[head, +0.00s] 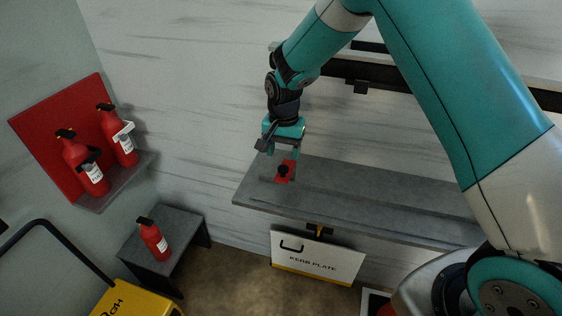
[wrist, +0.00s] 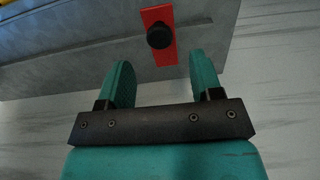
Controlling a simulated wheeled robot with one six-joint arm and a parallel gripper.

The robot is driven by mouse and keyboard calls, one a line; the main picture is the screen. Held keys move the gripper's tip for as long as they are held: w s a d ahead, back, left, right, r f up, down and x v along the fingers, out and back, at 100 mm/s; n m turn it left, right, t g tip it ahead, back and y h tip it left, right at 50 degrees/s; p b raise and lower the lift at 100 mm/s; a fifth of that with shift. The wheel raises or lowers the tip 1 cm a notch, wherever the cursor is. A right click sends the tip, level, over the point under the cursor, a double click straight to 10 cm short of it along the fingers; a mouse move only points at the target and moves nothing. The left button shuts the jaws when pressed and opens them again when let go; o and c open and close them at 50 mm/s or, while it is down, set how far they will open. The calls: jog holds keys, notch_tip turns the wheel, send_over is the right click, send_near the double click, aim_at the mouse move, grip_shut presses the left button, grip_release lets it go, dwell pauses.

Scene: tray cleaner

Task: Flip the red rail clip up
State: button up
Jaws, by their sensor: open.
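The red rail clip (head: 288,165) is a flat red strip with a round black knob (head: 283,170), on the left part of the grey shelf. In the wrist view the red clip (wrist: 165,52) lies across the grey surface, and its black knob (wrist: 160,36) stands near its middle. My gripper (head: 283,157) is over the clip in the head view and partly covers it. In the wrist view my gripper (wrist: 162,78) is open and empty, with its two teal fingers apart. The clip and knob show beyond the fingertips, between their lines.
The grey shelf (head: 375,205) runs right along the wall and is otherwise bare. A sign reading KERB PLATE (head: 316,258) hangs below it. A dark rail (head: 400,77) is on the wall above. Red extinguishers stand at left on a wall bracket (head: 117,183) and a low table (head: 180,228).

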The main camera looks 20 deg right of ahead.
aim_at(283, 167)
jog(key=shift+f+p, duration=0.5)
jog(key=shift+f, duration=2.2)
grip_shut()
jog(key=shift+w+d+r+b, duration=0.25)
jog(key=shift+w+d+r, duration=0.25)
jog(key=shift+w, duration=0.2)
jog(key=shift+w+d+r+b, duration=0.25)
jog(key=shift+w+d+r, duration=0.15)
jog(key=shift+w, duration=0.3)
grip_release()
jog(key=shift+f, duration=0.1)
